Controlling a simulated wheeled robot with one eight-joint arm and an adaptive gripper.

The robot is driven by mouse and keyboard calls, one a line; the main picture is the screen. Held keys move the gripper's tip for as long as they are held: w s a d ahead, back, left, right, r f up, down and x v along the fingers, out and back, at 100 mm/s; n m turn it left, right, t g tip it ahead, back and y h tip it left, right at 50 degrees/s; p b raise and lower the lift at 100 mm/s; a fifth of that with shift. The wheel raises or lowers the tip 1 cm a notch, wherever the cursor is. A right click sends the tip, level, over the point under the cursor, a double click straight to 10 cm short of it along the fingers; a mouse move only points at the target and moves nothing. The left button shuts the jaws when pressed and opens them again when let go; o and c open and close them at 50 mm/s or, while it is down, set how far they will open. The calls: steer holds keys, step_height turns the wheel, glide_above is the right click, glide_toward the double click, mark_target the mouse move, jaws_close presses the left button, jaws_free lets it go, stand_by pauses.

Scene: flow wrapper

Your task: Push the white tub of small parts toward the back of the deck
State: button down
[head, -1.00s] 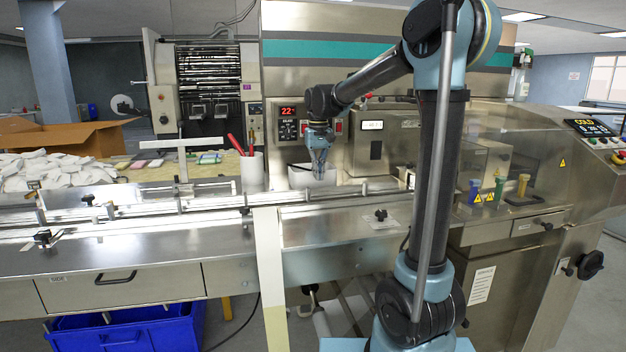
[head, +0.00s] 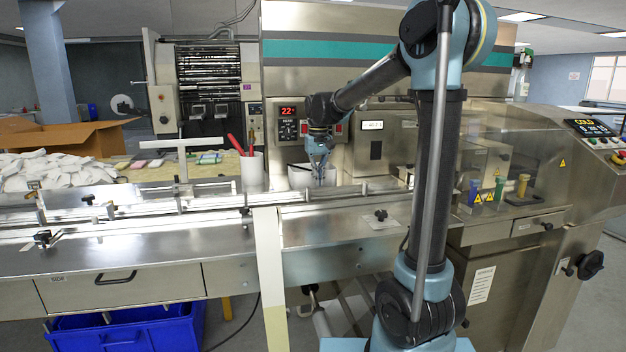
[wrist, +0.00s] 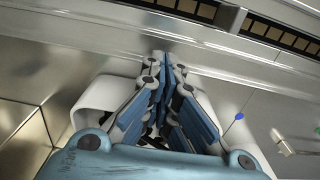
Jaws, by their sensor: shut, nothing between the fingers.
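The white tub (head: 298,181) stands on the steel deck behind the guide rails, left of the arm in the head view. In the wrist view the tub (wrist: 93,103) shows on both sides of my gripper, with dark small parts partly seen between the fingers. My gripper (head: 321,181) is shut and empty, pointing down at the tub, its fingers overlapping the tub's front in the head view. In the wrist view my gripper (wrist: 160,58) hides much of the tub. I cannot tell whether the fingertips touch its wall.
A white holder (head: 252,172) with red-handled tools stands left of the tub. The steel machine panel with a red display (head: 288,111) rises behind it. Guide rails (head: 330,194) run along the deck in front. Blue, green and yellow cups (head: 498,188) stand at the right.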

steer(key=shift+f, duration=0.45)
steer(key=shift+w, duration=0.15)
steer(key=shift+w+a, duration=0.25)
steer(key=shift+w, duration=0.45)
steer(key=shift+w+a, duration=0.2)
steer(key=shift+w, duration=0.45)
steer(key=shift+w+a, duration=0.1)
steer(key=shift+w, duration=0.25)
steer(key=shift+w+a, duration=0.1)
steer(key=shift+w, duration=0.2)
steer(key=shift+w+a, duration=0.1)
steer(key=shift+w, duration=0.25)
steer(key=shift+w+a, duration=0.1)
steer(key=shift+w, duration=0.25)
steer(key=shift+w+a, duration=0.1)
steer(key=shift+w, duration=0.2)
steer(key=shift+w+a, duration=0.2)
steer(key=shift+w, duration=0.5)
